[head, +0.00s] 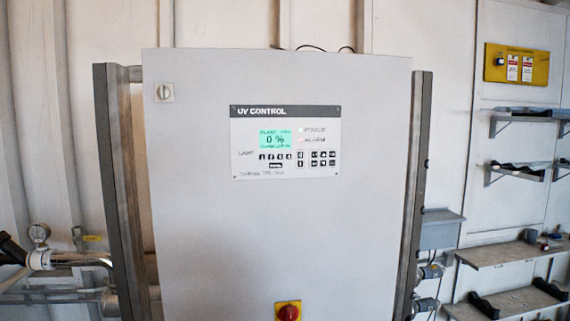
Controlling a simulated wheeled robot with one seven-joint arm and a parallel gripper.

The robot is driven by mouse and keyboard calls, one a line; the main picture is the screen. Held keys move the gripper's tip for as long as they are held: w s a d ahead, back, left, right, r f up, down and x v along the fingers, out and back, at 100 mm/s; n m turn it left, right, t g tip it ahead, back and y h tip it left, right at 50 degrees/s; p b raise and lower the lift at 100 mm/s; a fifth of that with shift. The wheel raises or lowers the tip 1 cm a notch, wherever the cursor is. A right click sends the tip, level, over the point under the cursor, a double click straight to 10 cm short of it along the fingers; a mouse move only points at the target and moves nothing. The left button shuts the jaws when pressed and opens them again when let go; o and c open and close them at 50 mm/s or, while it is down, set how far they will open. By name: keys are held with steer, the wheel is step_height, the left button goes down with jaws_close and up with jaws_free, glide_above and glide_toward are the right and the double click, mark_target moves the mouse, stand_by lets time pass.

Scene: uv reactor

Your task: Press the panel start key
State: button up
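The UV control panel (286,142) is a white plate with a dark "UV CONTROL" header on the front of a large grey cabinet (220,230). Its green display (275,138) reads "0 %". Small dark keys lie below and right of the display, including a lamp row (275,156) and a right-hand block (323,158). The key labels are too small to read, so I cannot tell which is the start key. The power and alarm lamps sit right of the display. My gripper is not in view.
A red rotary switch on a yellow plate (288,312) is low on the cabinet. Pipes with a gauge (39,234) stand at left. Wall shelves (520,250) and a yellow board (517,66) are at right.

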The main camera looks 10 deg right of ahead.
steer(key=shift+s, duration=0.25)
